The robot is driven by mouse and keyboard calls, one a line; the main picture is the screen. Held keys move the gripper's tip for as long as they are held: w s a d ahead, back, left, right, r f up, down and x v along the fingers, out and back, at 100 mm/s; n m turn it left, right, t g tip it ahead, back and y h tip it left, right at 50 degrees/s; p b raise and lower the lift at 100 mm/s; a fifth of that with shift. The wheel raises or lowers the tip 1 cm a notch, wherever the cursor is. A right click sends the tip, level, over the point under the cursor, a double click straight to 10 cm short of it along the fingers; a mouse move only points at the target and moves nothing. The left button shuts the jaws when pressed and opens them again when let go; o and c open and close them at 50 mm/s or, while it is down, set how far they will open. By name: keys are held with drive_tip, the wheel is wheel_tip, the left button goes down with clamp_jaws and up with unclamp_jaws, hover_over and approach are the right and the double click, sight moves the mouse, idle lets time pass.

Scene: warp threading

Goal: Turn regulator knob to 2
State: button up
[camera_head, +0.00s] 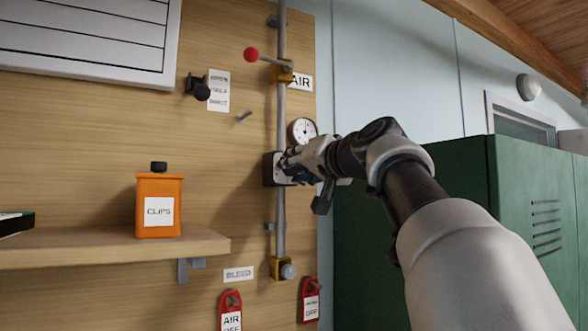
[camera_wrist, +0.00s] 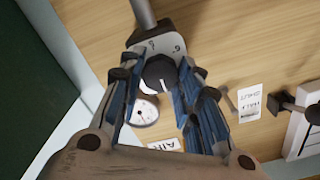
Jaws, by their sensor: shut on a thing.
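The regulator (camera_head: 268,168) is a dark box on the vertical pipe on the wooden wall. Its black round knob (camera_wrist: 160,71) shows in the wrist view, on a grey plate (camera_wrist: 171,44) with small numerals; one looks like a 6. A pale mark shows on the knob, but I cannot read which numeral it points at. My gripper (camera_wrist: 156,82) is shut on the knob, with a blue-padded finger on either side. In the head view my gripper (camera_head: 288,168) reaches the regulator from the right and hides the knob.
A round pressure gauge (camera_head: 302,130) sits just above the regulator. A red-ended lever (camera_head: 252,54) is higher on the pipe, and a brass valve (camera_head: 281,269) is below. An orange CLIPS bottle (camera_head: 159,204) stands on the shelf (camera_head: 110,247). Green lockers (camera_head: 461,190) stand at right.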

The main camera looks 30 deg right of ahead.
drive_tip(key=shift+f, duration=0.15)
drive_tip(key=o, duration=1)
drive_tip(key=shift+o, duration=0.2)
drive_tip(key=s, duration=1.2)
drive_tip(key=shift+d, duration=0.2)
